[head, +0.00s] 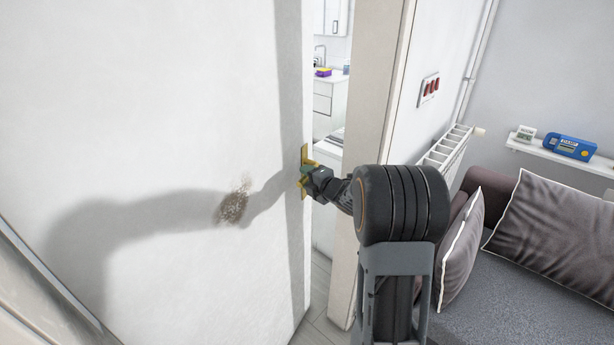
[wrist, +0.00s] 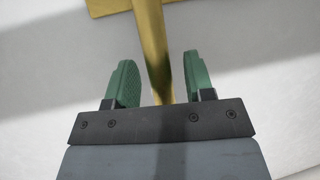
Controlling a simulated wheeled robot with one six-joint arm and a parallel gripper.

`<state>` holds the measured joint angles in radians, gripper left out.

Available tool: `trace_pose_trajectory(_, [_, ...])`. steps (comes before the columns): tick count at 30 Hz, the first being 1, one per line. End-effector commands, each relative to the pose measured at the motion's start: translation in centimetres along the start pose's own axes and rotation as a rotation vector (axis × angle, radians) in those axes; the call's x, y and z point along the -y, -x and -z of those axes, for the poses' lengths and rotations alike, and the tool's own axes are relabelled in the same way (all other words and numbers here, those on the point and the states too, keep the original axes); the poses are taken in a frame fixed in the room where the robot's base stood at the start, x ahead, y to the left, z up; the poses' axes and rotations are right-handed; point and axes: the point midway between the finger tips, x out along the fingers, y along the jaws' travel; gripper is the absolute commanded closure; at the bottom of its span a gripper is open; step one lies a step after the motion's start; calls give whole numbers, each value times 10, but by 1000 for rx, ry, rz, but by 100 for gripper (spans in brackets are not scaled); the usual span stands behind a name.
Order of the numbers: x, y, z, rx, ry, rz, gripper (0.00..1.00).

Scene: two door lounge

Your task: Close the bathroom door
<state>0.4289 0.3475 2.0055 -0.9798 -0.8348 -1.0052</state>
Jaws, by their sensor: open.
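A white door (head: 170,130) fills the left of the head view and stands partly open, with a gap between its edge and the door frame (head: 375,150). Its brass handle plate (head: 304,160) is near the door's edge. My gripper (head: 306,180) is at the handle. In the wrist view, my gripper's green fingers (wrist: 158,85) are open, one on each side of the brass handle lever (wrist: 152,45). Space shows between each finger and the lever. The brass plate (wrist: 110,6) shows at the top. My arm hides part of the gap and frame.
Through the gap I see a room with white cabinets (head: 323,97) and a sink tap. A brown mark (head: 234,203) is on the door.

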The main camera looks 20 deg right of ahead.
Motion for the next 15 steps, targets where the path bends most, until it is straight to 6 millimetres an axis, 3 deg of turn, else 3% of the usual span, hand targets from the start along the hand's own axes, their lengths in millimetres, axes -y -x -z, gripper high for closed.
trace_pose_trajectory(15, [0, -10, 0, 0, 0, 0, 54])
